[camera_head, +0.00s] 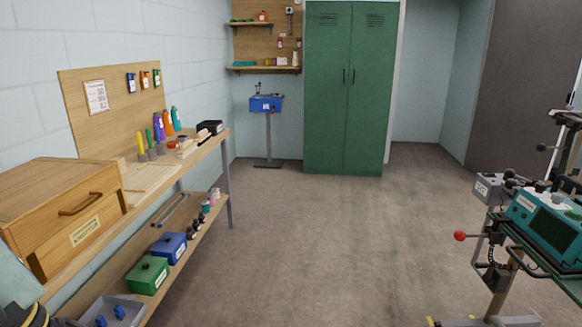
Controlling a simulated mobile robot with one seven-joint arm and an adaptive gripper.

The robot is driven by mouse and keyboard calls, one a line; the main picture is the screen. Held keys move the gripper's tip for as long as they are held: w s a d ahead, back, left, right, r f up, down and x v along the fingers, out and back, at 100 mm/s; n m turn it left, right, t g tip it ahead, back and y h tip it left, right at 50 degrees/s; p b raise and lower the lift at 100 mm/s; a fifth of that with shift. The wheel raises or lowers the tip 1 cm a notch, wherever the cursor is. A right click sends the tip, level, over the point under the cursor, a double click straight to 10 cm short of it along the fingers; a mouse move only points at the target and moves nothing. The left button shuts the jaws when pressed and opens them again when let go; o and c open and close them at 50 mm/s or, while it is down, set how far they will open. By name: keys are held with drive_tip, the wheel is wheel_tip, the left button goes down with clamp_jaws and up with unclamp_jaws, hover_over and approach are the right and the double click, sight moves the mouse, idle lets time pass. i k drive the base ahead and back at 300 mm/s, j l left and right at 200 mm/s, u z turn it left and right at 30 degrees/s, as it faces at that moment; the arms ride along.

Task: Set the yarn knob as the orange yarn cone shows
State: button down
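Several upright coloured items stand on the workbench at left. An orange one (167,122) stands between a purple one (158,127) and a teal one (176,118). They are small here, and I cannot tell whether the orange one is the yarn cone or a bottle. A teal machine (525,204) with a dark panel and knob-like parts on top stands at the right edge, partly cut off. I cannot tell which part is the yarn knob or how it is set. My gripper is not clearly in view.
A wooden drawer box (62,205) sits on the near bench. Green (148,275) and blue (172,247) boxes and a grey tray (112,310) are below. A blue device on a stand (267,104) and a green locker (346,90) stand behind. The middle floor is clear.

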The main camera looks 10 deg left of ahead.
sight(540, 187)
drive_tip(key=i, duration=1)
drive_tip(key=i+u, duration=0.15)
drive_tip(key=i, duration=0.8)
drive_tip(key=i+l, duration=0.15)
drive_tip(key=i, duration=0.8)
drive_tip(key=i+l+u, duration=0.1)
drive_tip(key=i+u, duration=0.4)
drive_tip(key=i+l+u, duration=0.25)
drive_tip(key=i+u, duration=0.25)
drive_tip(key=i+l+u, duration=0.3)
drive_tip(key=l+u, duration=0.2)
drive_tip(key=i+l+u, duration=0.25)
drive_tip(key=l+u, duration=0.25)
drive_tip(key=i+l+u, duration=0.2)
drive_tip(key=l, duration=0.2)
drive_tip(key=l+u, duration=0.2)
drive_tip(key=l, duration=0.25)
